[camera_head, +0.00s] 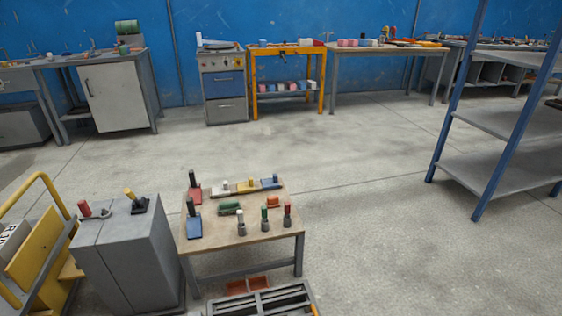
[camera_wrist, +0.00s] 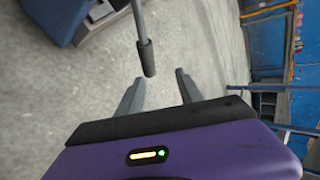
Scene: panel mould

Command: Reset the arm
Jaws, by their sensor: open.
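My gripper (camera_wrist: 159,92) shows in the wrist view with its two grey fingers apart and bare concrete floor between them. It is open and holds nothing. A grey rod with a dark grip (camera_wrist: 147,57) shows beyond the fingertips, apart from them as far as I can tell. My arm and gripper do not show in the head view.
A low wooden table (camera_head: 258,236) carries several coloured blocks and tools. A grey cabinet (camera_head: 130,255) and yellow trolley (camera_head: 40,235) stand at its left, a pallet (camera_head: 262,300) in front. Blue-framed shelves (camera_head: 510,120) stand right. The middle floor is clear.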

